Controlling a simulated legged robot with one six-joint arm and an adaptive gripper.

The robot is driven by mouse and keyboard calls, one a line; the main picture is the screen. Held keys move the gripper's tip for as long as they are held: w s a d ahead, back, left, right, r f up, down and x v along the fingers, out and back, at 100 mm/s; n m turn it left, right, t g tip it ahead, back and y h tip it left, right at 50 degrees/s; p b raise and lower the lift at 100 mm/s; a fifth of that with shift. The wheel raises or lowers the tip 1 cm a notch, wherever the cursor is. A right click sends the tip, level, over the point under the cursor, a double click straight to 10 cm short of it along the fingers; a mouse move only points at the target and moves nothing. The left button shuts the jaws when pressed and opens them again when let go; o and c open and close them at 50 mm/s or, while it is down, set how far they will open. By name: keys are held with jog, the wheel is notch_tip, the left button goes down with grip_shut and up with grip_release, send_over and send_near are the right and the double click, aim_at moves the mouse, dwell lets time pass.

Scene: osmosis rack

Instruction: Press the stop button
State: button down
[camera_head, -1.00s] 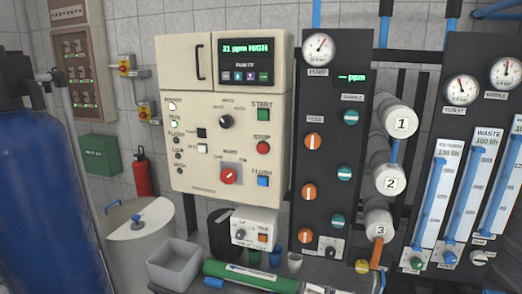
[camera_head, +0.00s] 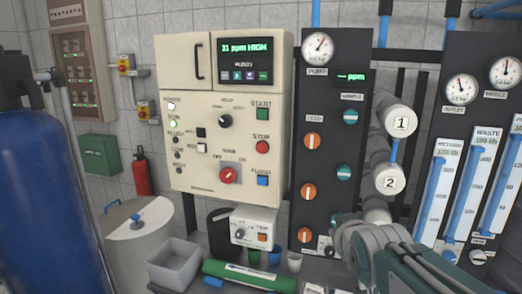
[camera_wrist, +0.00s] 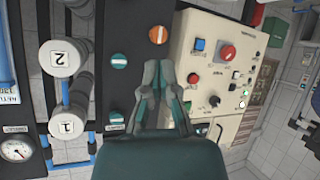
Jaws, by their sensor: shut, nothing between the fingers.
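The stop button (camera_head: 262,147) is a round red button on the right side of the cream control panel, below the green start button (camera_head: 263,114) and above the blue flush button (camera_head: 262,180). In the wrist view, which is upside down, the stop button (camera_wrist: 193,78) shows just right of my fingertips, apart from them. My gripper (camera_wrist: 158,72) is shut and empty, in front of the dark panel's edge. In the head view my arm comes in at the lower right, with my gripper (camera_head: 345,240) low and right of the stop button.
A red rotary switch (camera_head: 229,174) sits left of the flush button. The dark panel (camera_head: 330,90) with orange and teal valves stands to the right, beside white numbered cylinders (camera_head: 401,123). A grey bin (camera_head: 175,277) and green cylinder (camera_head: 245,276) lie below.

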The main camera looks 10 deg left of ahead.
aim_at(262, 148)
jog(key=w+a+r+n+t+y, duration=0.2)
jog(key=w+a+n+t+y, duration=0.1)
jog(key=w+a, duration=0.6)
jog(key=w+a+r+n+t+y, duration=0.3)
jog(key=w+a+n+y, duration=0.2)
jog(key=a, duration=0.6)
jog(key=w+y, duration=0.2)
jog(key=w, duration=0.1)
jog(key=shift+w+a+r, duration=0.25)
jog(key=shift+w+r, duration=0.1)
jog(key=shift+w, duration=0.05)
jog(key=w, duration=0.3)
jog(key=w+d, duration=0.1)
jog(key=w, duration=0.4)
jog(key=shift+w+d, duration=0.35)
jog(key=shift+d, duration=0.05)
jog(key=shift+w+d+r, duration=0.1)
jog(key=shift+w+d, duration=0.05)
jog(key=shift+w, duration=0.2)
